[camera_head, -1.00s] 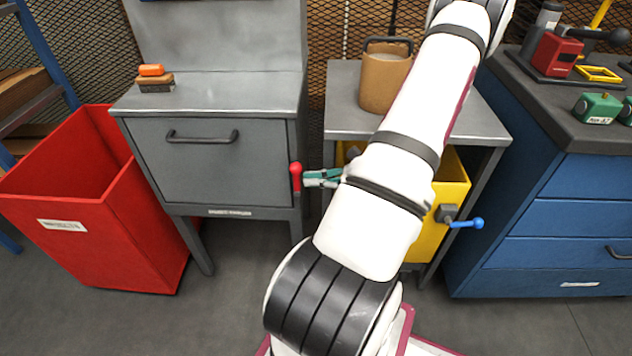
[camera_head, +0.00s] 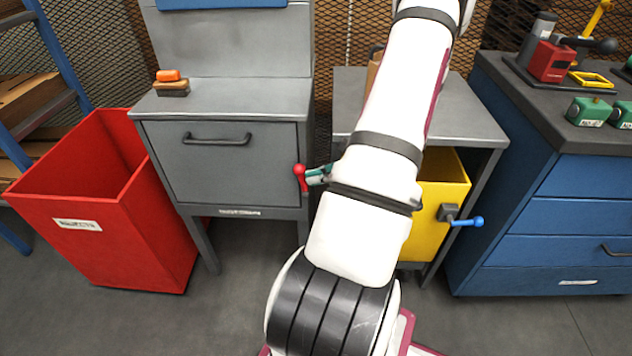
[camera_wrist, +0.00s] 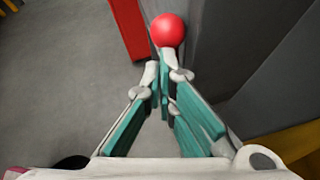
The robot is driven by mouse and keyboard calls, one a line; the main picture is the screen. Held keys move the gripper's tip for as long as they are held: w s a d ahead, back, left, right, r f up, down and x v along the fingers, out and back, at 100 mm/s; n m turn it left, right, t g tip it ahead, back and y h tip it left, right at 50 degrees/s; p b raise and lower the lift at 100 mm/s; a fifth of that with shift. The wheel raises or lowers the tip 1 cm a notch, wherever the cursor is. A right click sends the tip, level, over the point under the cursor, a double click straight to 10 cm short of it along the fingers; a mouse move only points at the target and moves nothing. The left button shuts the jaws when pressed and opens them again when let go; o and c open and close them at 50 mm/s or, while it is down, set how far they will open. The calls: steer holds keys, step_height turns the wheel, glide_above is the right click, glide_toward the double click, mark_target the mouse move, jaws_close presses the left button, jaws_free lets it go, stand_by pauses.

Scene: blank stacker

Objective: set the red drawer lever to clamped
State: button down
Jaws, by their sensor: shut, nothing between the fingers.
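The red drawer lever (camera_head: 301,178) is at the right side of the grey drawer cabinet, beside the drawer front (camera_head: 228,162). In the head view it stands close to upright with a slight tilt. In the wrist view only its round red knob (camera_wrist: 167,30) shows clearly; the rest of the lever is hidden. My gripper (camera_head: 314,176) has green fingers and reaches the lever from the right. In the wrist view my gripper (camera_wrist: 163,70) is shut and empty, its fingertips right at the knob. I cannot tell whether they touch it.
A red bin (camera_head: 90,240) stands left of the cabinet. A grey side table (camera_head: 470,110) with a yellow bin (camera_head: 430,232) and a blue-handled lever (camera_head: 467,221) stands to the right. A blue drawer unit (camera_head: 570,215) is farther right.

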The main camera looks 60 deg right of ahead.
mark_target(301, 176)
steer(key=w+g, duration=0.1)
steer(key=w+a+g+h, duration=0.1)
steer(key=g, duration=0.1)
steer(key=w+g, duration=0.1)
steer(key=shift+w+a+r+n+g+h, duration=0.25)
steer(key=shift+w+r+n+g+h, duration=0.05)
steer(key=shift+r+n, duration=0.1)
steer(key=w+g, duration=0.1)
steer(key=g+h, duration=0.1)
steer(key=w+a+f+g+p, duration=0.1)
steer(key=g, duration=0.1)
steer(key=shift+w+n+h, duration=0.3)
steer(key=shift+w+a+f+b, duration=0.25)
steer(key=shift+w+f+b, duration=0.1)
steer(key=shift+w+f, duration=0.2)
steer(key=shift+w+a+f+b, duration=0.35)
steer(key=shift+w+f+b, duration=0.5)
steer(key=shift+b, duration=0.35)
